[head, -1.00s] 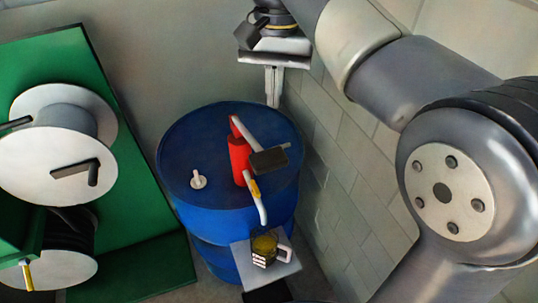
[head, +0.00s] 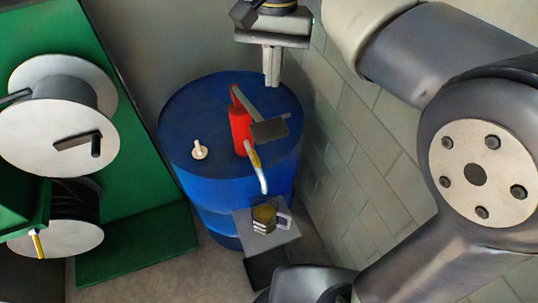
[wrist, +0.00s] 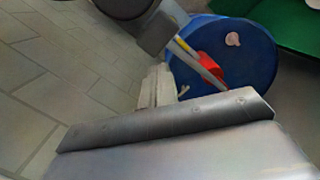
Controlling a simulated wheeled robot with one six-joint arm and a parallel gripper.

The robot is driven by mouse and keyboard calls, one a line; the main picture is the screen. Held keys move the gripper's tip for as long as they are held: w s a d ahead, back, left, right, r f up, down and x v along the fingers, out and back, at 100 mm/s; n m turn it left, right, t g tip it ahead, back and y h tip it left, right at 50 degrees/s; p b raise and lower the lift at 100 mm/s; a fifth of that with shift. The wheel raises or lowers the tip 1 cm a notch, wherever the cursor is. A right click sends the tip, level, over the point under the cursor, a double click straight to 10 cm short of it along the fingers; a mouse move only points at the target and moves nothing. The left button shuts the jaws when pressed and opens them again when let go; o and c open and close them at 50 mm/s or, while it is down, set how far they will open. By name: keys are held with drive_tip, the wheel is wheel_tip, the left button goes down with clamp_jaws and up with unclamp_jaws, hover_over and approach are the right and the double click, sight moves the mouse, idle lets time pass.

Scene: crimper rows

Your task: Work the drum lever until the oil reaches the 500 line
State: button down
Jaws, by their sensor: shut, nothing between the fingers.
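The blue drum (head: 190,115) stands against the wall, with a red pump (head: 239,130) on its top. The pump's lever (head: 246,103) slants to the right and ends in a dark grip (head: 269,129). A spout (head: 262,178) with a yellow band points down over a measuring jug (head: 264,216) on a grey shelf. The jug holds yellowish oil; its level against the marks is too small to read. My gripper (head: 272,80) is shut and empty, above and behind the lever grip, apart from it. In the wrist view the drum (wrist: 262,50) and red pump (wrist: 211,66) show beyond the shut fingers.
A green stand (head: 130,150) with cable reels (head: 65,110) is at the left. A pale cap (head: 199,150) sits on the drum top. The tiled wall (head: 370,150) rises close on the right. A dark block (head: 266,268) lies below the shelf.

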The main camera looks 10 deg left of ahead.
sight(270, 125)
drive_tip(key=shift+s+f, duration=0.25)
drive_tip(key=shift+s, duration=0.5)
drive_tip(key=shift+f, duration=0.1)
drive_tip(key=shift+s+f, duration=0.2)
drive_tip(key=shift+f, duration=1.5)
drive_tip(key=shift+s+f, duration=0.15)
drive_tip(key=shift+f, duration=1.5)
